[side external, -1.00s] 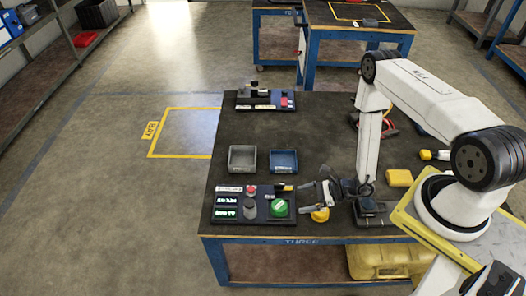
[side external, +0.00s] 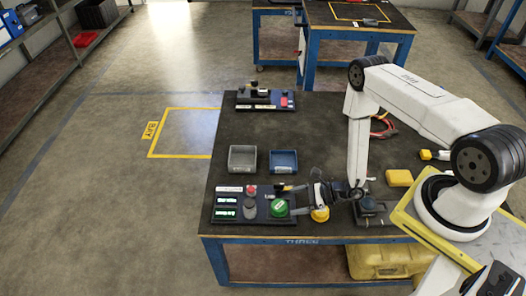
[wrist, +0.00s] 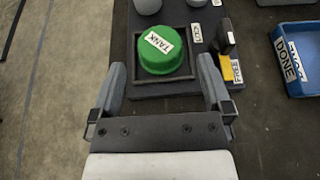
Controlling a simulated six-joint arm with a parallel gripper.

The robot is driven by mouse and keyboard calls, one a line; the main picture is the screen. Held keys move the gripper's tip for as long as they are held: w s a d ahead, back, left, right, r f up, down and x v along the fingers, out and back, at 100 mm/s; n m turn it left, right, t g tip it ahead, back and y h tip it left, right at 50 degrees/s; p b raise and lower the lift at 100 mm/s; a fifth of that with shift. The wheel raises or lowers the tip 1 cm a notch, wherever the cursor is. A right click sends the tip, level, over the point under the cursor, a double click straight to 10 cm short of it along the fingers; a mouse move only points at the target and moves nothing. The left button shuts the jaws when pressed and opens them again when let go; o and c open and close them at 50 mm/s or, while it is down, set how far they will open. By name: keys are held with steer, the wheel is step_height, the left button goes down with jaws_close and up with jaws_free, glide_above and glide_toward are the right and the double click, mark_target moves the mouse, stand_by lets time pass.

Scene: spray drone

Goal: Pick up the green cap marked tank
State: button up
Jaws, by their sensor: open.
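The green cap (side external: 280,207) sits on the right part of a dark panel on the workbench. In the wrist view the green cap (wrist: 160,52) has a white label reading TANK and sits inside a square dark frame (wrist: 180,80). My gripper (side external: 296,200) is close to the right of the cap in the side view. In the wrist view my gripper (wrist: 162,85) is open and empty, its two fingers spread on either side of the cap's near side. The fingers do not touch the cap.
The panel (side external: 240,217) also carries a red knob (side external: 251,190), a grey knob (side external: 250,212) and lit displays. A grey tray (side external: 242,159) and a blue tray (side external: 284,162) stand behind it. A yellow round thing (side external: 320,215) lies below my gripper.

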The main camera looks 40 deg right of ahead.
mark_target(282, 205)
steer(key=shift+x, duration=2.55)
steer(key=shift+s+f, duration=0.1)
steer(key=shift+f, duration=0.1)
steer(key=c, duration=1.3)
steer(key=shift+r, duration=0.2)
steer(key=shift+r, duration=0.8)
steer(key=s+d+r, duration=0.1)
steer(key=s+r, duration=1)
steer(key=s, duration=0.3)
steer(key=shift+d, duration=0.25)
